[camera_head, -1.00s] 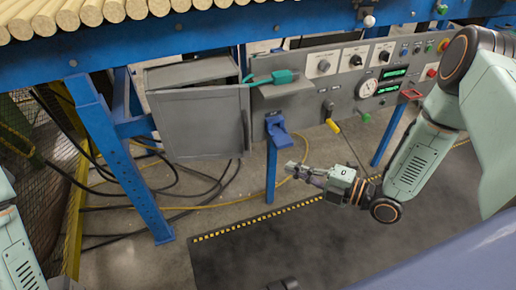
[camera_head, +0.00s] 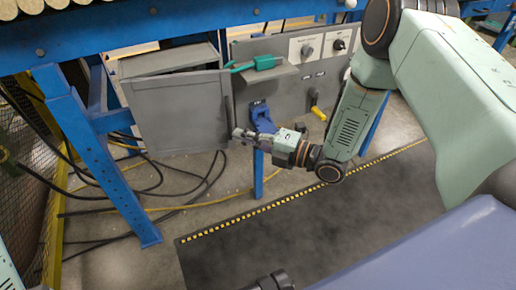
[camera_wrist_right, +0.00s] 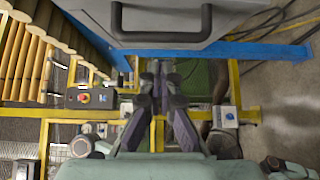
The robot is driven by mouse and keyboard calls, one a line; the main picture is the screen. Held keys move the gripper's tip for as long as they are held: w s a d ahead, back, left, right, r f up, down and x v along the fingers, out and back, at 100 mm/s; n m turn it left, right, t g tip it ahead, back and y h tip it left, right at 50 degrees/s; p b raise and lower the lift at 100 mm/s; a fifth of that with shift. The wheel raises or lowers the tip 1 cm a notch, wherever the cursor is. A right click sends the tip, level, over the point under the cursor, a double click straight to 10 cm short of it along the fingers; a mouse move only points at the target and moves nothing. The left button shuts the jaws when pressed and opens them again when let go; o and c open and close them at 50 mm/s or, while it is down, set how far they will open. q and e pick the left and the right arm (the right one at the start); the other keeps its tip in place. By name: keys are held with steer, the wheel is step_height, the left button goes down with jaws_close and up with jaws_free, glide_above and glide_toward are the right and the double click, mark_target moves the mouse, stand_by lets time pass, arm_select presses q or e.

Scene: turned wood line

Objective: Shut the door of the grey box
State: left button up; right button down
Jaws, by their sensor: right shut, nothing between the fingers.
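The grey box (camera_head: 168,62) hangs under the blue frame at the left of the head view. Its door (camera_head: 180,112) stands open; a dark gap shows behind the door's top edge. A dark upright handle (camera_head: 229,107) is at the door's right edge. In the wrist view the grey door (camera_wrist_right: 95,10) and its handle (camera_wrist_right: 160,38) fill the top. My right gripper (camera_head: 240,135) is shut and empty, just right of the door's lower right corner; contact cannot be told. Its fingers (camera_wrist_right: 160,75) lie below the handle in the wrist view.
A grey control panel (camera_head: 290,88) with knobs is right of the box, with a green-handled tool (camera_head: 258,63) on its ledge. A blue holder (camera_head: 262,118) is behind my right gripper. Blue legs (camera_head: 95,150) and cables stand below. The dark mat (camera_head: 330,230) is clear.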

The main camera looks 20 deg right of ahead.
steer(key=shift+w+b, duration=0.3)
steer(key=shift+w, duration=0.9)
steer(key=shift+w+d, duration=0.1)
